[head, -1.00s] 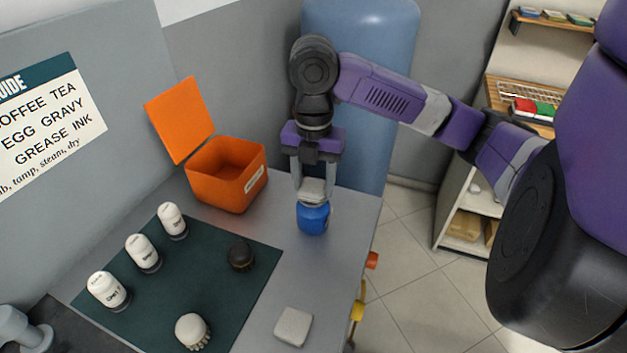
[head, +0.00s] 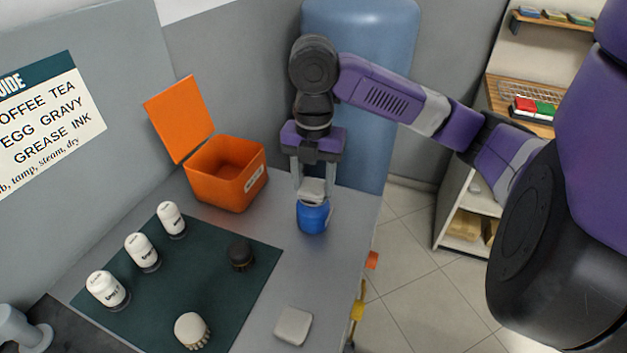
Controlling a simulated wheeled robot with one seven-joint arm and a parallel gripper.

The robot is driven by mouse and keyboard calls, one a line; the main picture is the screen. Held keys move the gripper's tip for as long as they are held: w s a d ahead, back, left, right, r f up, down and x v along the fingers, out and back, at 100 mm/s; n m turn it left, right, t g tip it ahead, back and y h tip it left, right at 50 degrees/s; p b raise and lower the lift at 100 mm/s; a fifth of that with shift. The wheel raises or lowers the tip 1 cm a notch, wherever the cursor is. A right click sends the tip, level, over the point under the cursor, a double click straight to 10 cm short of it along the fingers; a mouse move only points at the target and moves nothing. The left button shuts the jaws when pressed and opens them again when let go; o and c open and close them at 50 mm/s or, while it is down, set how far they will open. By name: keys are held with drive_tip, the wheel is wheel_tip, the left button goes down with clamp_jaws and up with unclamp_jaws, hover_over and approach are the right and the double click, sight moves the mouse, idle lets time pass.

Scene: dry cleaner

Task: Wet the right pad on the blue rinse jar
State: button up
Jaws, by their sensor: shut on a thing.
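The blue rinse jar (head: 313,218) stands on the grey counter, right of the orange box. My gripper (head: 312,188) points down over the jar and is shut on a pale grey-white pad (head: 312,192). The pad is at the jar's top; I cannot tell whether it touches the rim or dips inside. A second pale pad (head: 293,326) lies flat on the counter near the front edge, clear of my gripper.
An open orange box (head: 226,176) stands behind left. A dark green mat (head: 205,275) holds several white labelled bottles (head: 142,252), a dark brush (head: 241,256) and a pale brush (head: 191,330). The counter's right edge (head: 367,240) is close to the jar.

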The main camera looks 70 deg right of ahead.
sight(314, 184)
idle(0.3)
drive_tip(key=shift+r+p, duration=2.85)
drive_tip(key=shift+r, duration=0.65)
